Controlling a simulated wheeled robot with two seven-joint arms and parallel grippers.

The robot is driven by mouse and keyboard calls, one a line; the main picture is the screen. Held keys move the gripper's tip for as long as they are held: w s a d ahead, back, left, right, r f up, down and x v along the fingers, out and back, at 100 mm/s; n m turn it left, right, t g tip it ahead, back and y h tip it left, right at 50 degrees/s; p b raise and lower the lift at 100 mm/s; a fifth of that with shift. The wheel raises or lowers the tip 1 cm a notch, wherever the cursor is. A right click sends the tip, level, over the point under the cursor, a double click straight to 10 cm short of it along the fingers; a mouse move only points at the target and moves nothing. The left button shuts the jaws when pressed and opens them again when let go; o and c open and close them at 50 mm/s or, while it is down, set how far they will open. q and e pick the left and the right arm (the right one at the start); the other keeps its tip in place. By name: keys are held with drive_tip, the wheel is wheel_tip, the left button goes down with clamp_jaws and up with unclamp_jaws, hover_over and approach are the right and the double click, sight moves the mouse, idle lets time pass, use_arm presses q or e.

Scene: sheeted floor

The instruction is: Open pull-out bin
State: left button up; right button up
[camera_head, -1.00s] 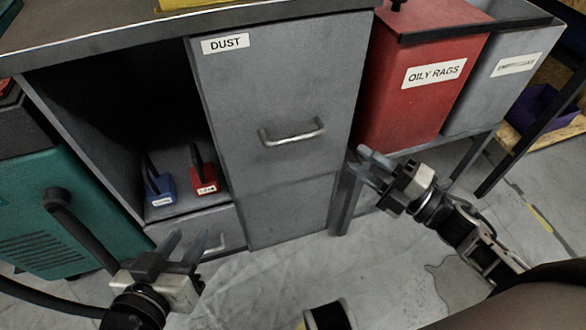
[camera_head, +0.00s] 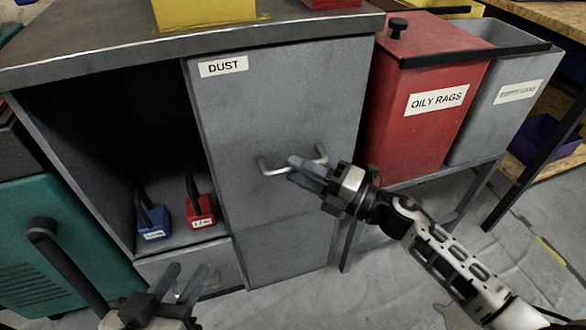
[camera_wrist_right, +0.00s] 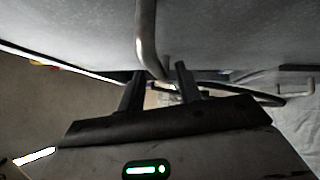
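The grey pull-out bin (camera_head: 275,110) with the DUST label is closed, its front flush with the cabinet. Its metal bar handle (camera_head: 270,170) sticks out at mid-height; it also shows in the right wrist view (camera_wrist_right: 147,35). My right gripper (camera_head: 302,172) is at the handle's right half in the head view. In the right wrist view its fingers (camera_wrist_right: 158,82) are apart, with the handle's bend between or just beyond them; contact cannot be told. My left gripper (camera_head: 180,282) is open and empty, low in front of the cabinet's lower drawer.
A red OILY RAGS bin (camera_head: 425,105) and a grey bin (camera_head: 500,105) stand to the right. A teal machine (camera_head: 50,255) stands left. Floor below is clear.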

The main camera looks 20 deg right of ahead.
drive_tip(key=shift+x, duration=0.95)
